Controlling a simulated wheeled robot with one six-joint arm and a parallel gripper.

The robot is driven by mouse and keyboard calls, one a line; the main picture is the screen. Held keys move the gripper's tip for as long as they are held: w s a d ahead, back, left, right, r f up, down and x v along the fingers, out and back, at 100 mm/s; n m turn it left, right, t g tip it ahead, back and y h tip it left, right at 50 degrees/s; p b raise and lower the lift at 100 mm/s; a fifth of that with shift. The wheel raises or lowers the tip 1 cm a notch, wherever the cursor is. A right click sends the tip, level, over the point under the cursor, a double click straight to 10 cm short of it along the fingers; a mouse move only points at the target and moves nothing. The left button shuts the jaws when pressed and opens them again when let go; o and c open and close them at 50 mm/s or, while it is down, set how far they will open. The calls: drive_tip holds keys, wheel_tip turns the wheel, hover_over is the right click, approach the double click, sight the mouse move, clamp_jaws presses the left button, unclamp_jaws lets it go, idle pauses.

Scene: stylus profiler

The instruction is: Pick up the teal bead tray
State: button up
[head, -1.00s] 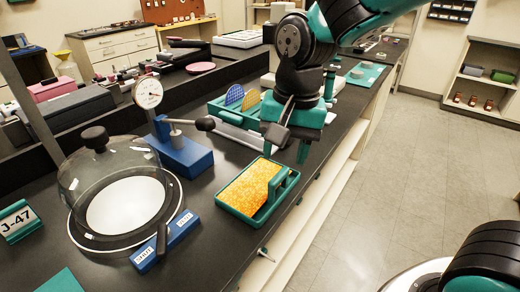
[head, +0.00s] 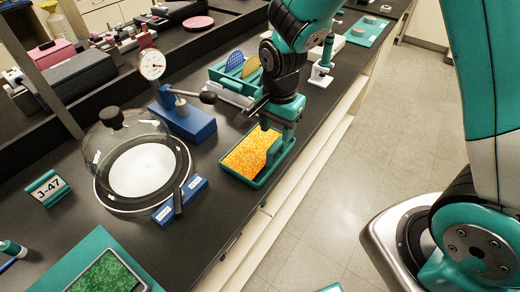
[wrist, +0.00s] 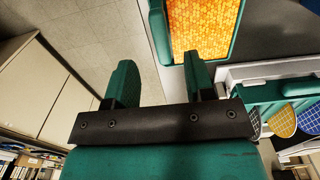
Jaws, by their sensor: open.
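The teal bead tray (head: 238,177) lies on the black bench, filled with orange-yellow beads. In the wrist view, its teal rim (wrist: 161,38) and beads show at the top.
A glass dome (head: 128,145), a blue gauge stand (head: 190,120) and a blue labelled block (head: 180,202) stand left of the tray. A teal rack with round discs (head: 234,70) is behind. Another green-filled tray (head: 107,275) lies at lower left. The bench edge is close right.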

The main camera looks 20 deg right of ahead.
sight(276, 143)
drive_tip(key=shift+w+f+p, duration=0.15)
drive_tip(key=shift+f+p, duration=0.8)
drive_tip(key=shift+f, duration=2)
clamp_jaws()
